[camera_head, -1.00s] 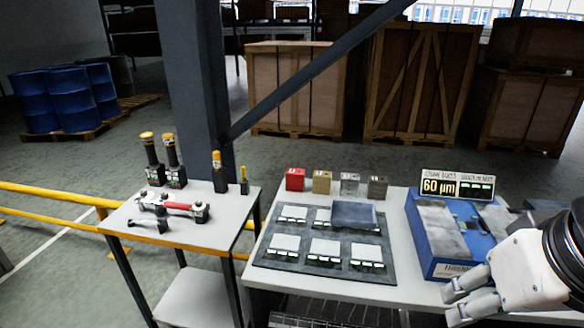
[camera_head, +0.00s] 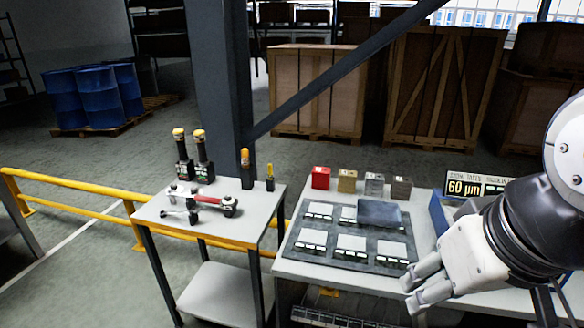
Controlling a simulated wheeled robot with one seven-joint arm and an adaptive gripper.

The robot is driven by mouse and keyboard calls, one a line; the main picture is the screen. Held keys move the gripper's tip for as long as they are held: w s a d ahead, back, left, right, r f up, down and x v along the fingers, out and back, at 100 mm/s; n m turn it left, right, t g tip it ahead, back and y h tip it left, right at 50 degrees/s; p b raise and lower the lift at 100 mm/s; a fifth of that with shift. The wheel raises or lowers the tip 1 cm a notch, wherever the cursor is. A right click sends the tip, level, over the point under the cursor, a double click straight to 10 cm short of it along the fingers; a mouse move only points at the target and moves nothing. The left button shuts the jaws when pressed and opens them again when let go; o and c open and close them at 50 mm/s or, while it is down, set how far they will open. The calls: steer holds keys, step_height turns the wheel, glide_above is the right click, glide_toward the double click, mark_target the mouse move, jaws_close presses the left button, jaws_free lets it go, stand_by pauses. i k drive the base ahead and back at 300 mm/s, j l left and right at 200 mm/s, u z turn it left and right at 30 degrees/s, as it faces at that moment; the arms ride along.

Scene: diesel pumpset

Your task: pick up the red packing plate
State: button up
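The red packing plate is most likely the small red block (camera_head: 320,177) at the left end of a row of blocks along the back of the right-hand table. Its shape is too small to make out well. My gripper (camera_head: 420,291) is at the front right of that table, well apart from the red block. Its two light grey fingers point left with a narrow gap between them, and nothing shows in it.
Beside the red block stand a yellowish block (camera_head: 347,181), a grey block (camera_head: 374,185) and a dark block (camera_head: 401,188). In front lies a dark tray (camera_head: 331,240) with pale squares and a blue-grey slab (camera_head: 379,213). A tool table (camera_head: 203,237) stands left.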

mark_target(325, 173)
steer(key=i+l, duration=0.1)
steer(key=i, duration=0.35)
steer(key=i+l+u, duration=0.1)
steer(key=i, duration=0.3)
steer(key=i+l, duration=0.2)
steer(key=i, duration=0.2)
